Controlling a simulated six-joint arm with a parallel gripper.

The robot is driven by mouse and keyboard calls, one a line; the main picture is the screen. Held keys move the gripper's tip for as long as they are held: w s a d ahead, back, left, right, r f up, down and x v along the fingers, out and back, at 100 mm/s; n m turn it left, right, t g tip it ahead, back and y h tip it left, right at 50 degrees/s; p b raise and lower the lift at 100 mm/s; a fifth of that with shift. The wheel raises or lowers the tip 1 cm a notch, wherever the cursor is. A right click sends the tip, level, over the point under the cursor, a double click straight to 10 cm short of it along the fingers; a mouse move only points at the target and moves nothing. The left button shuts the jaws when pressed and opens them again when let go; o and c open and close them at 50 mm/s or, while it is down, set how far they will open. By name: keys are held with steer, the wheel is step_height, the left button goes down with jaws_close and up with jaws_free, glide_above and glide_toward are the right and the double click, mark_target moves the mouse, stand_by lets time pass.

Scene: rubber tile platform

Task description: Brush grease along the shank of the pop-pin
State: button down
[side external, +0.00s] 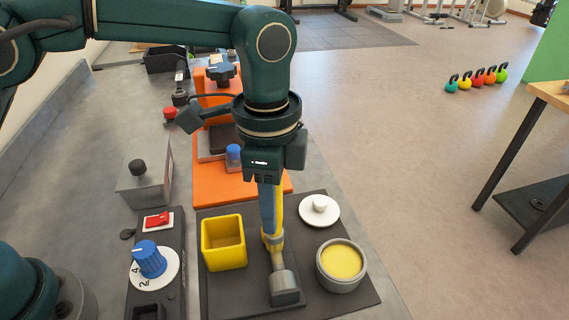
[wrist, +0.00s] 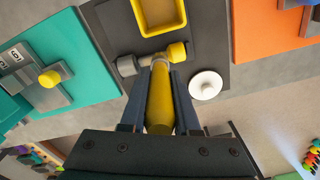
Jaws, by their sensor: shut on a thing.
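My gripper (side external: 269,208) points down and is shut on the yellow handle of the brush (wrist: 161,100); the handle also shows beside the finger in the side view (side external: 279,206). The pop-pin lies below, with a yellow knob (wrist: 177,50) and a grey shank (side external: 278,261) running to a dark grey block (side external: 286,288). The brush's lower end overlaps the pin near the knob in both views; its bristles are hard to make out, and I cannot tell whether they touch. An open grey pot of yellow grease (side external: 341,264) stands right of the pin.
A white lid (side external: 319,210) lies behind the pot. A yellow square bin (side external: 223,243) stands left of the pin. All are on a dark mat (side external: 237,289). A control box with a blue knob (side external: 149,259) is further left, and an orange fixture (side external: 208,184) is behind.

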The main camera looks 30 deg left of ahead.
steer(key=shift+s+d, duration=0.1)
steer(key=shift+s+d, duration=0.65)
steer(key=shift+s, duration=0.05)
steer(key=shift+w+a, duration=0.8)
steer(key=shift+s+d, duration=0.1)
steer(key=shift+d, duration=0.05)
steer(key=shift+s+d, duration=0.65)
steer(key=shift+w+a, duration=0.8)
